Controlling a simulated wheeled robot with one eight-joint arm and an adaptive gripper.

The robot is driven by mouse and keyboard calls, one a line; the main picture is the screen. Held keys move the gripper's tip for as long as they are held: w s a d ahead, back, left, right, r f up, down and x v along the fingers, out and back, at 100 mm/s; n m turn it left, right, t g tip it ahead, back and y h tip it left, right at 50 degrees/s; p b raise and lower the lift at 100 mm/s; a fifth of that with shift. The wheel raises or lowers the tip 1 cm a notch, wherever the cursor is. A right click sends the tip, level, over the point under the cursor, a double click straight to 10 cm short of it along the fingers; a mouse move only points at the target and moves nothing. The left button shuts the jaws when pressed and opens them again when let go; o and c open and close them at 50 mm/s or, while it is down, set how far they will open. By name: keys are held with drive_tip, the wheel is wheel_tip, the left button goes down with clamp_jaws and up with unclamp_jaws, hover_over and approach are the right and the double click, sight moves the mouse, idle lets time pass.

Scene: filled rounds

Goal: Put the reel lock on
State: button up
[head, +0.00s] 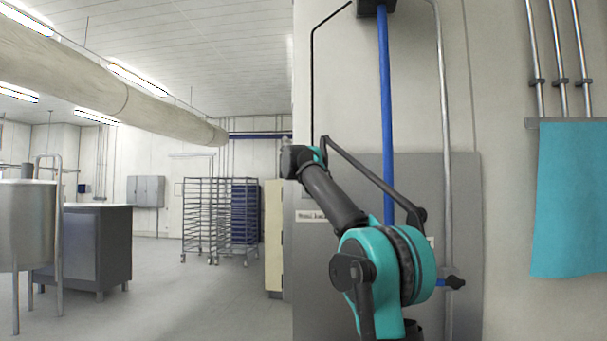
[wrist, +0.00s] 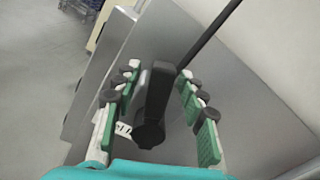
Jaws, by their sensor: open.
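In the wrist view my gripper (wrist: 158,71) is open, with its green-padded fingers apart. A dark handle-like piece (wrist: 150,115) stands between the fingers, and a dark bar (wrist: 213,32) runs from its far end toward the upper right. I take this piece to be the reel lock's handle, but no marking confirms it. I cannot tell whether either finger touches it. In the head view my teal and dark arm (head: 375,265) covers part of the wall fittings. A blue hose (head: 386,100) hangs from a dark unit (head: 376,7) above. My fingers cannot be made out there.
A grey panel (head: 467,230) is on the wall behind my arm; it also fills much of the wrist view (wrist: 245,100). Metal pipes (head: 443,130) run down beside the hose. A teal cloth (head: 570,200) hangs at right. Wheeled racks (head: 207,220) stand far left, with clear floor before them.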

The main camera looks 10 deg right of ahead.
drive_tip(key=v, duration=1.2)
